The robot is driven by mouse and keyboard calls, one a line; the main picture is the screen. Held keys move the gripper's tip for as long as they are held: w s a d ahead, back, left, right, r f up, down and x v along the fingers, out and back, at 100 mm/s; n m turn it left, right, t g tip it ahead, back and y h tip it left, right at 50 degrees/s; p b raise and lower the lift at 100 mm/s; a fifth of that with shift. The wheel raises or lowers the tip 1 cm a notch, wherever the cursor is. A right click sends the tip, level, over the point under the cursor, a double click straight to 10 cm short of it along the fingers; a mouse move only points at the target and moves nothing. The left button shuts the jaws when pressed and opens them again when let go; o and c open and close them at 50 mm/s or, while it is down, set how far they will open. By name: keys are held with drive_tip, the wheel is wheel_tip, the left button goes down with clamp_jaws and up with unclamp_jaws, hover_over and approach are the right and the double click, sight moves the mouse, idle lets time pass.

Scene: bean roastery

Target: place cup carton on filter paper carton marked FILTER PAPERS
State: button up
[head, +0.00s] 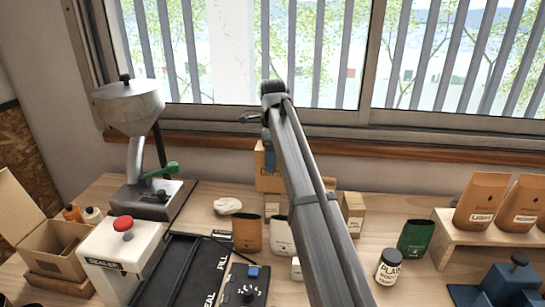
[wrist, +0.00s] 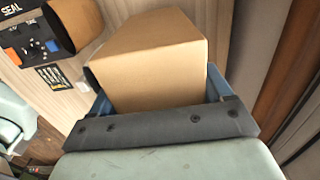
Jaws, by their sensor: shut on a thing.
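My gripper (wrist: 157,97) is shut on a plain brown carton (wrist: 150,60), with a blue finger on each side of it in the wrist view. In the head view, brown carton surfaces (head: 267,183) show behind my arm near the back wall, with partly hidden lettering that seems to start with C. My arm hides much of them, so I cannot tell whether the held carton touches another one. The words FILTER PAPERS are not readable in either view. A smaller tan carton (head: 353,213) stands just right of my arm.
Several small bags, including a brown one (head: 247,232) and a green one (head: 416,238), stand on the bench. A labelled jar (head: 389,267) is at right. A grinder (head: 130,130) and a sealer (head: 122,255) stand left. A wooden shelf (head: 445,235) holds bags at far right.

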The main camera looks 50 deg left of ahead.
drive_tip(key=o, duration=1.1)
drive_tip(key=shift+f, duration=0.1)
wheel_tip(320, 180, up, 12)
drive_tip(key=shift+r, duration=0.2)
